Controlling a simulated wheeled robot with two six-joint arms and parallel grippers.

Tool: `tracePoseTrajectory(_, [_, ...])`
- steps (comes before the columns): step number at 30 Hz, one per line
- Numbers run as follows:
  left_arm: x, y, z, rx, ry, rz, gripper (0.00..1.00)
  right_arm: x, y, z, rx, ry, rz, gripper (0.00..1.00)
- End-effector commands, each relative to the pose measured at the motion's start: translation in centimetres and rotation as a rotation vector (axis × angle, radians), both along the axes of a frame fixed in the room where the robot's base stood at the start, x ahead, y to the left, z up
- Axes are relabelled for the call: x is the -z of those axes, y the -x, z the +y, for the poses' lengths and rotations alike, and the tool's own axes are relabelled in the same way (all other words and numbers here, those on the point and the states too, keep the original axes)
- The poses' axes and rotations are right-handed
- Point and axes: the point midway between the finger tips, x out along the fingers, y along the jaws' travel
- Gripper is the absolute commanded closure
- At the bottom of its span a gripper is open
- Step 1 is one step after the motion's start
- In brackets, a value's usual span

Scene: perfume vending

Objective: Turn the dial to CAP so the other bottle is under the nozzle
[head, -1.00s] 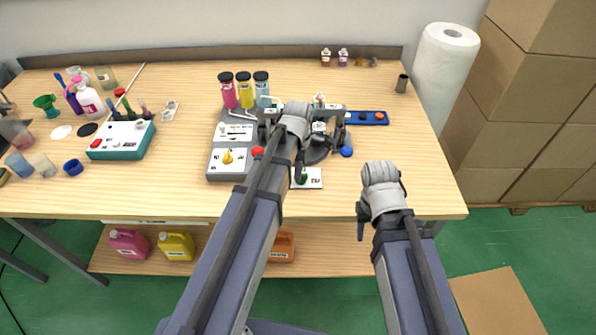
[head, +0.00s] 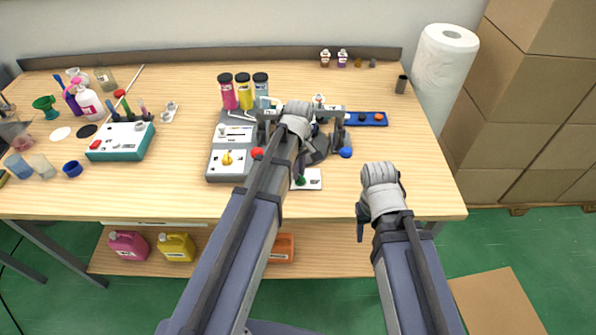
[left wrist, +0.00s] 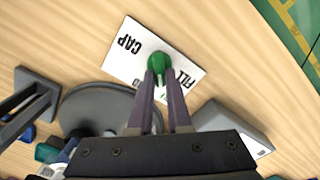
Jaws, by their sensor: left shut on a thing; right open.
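A small white dial card (head: 313,173) with a green knob (head: 301,180) lies at the table's front edge. In the left wrist view the card (left wrist: 133,48) reads CAP and FILL, and the knob (left wrist: 158,61) sits between my fingertips. My left gripper (left wrist: 161,72) is shut on the knob from above. Which label the knob points to cannot be told. A grey round turntable (left wrist: 95,105) is beside the card, partly hidden by my gripper. The bottles and nozzle are mostly hidden behind my left arm. My right gripper (head: 361,232) is open and empty at the front edge.
The right front table is clear.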

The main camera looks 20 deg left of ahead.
Motion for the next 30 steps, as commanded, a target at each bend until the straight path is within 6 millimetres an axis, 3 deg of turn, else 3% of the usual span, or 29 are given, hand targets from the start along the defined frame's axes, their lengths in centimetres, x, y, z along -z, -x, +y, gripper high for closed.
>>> tracePoseTrajectory(30, [0.01,-0.35,-0.72,0.966,0.0,0.0,1.0,0.01,0.0,0.0,0.0,0.0,0.0,0.5])
